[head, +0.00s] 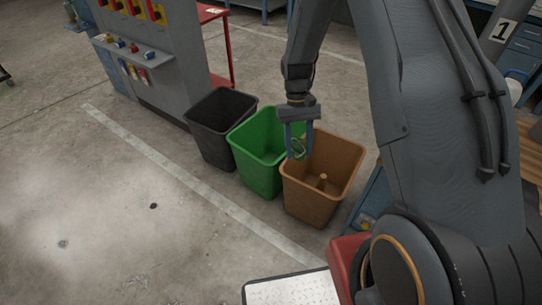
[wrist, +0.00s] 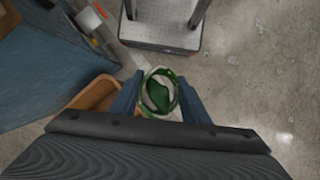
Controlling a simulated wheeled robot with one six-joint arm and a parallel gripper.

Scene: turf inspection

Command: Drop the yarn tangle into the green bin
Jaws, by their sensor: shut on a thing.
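The yarn tangle (head: 298,147) is a small, loopy green bundle held between the fingertips of my gripper (head: 297,151). In the wrist view the tangle (wrist: 160,92) shows as a green and pale ring between the two fingers of my gripper (wrist: 160,101). The green bin (head: 254,165) stands open in the middle of a row of three. In the head view my gripper and the tangle overlap the line where the green bin's right side meets the brown bin. Their height above the rims cannot be told.
A brown bin (head: 309,203) with a small tan thing inside stands right of the green bin, and a black bin (head: 209,147) stands left. A grey cabinet with switches (head: 165,70) is behind the black bin. The floor at the left is clear.

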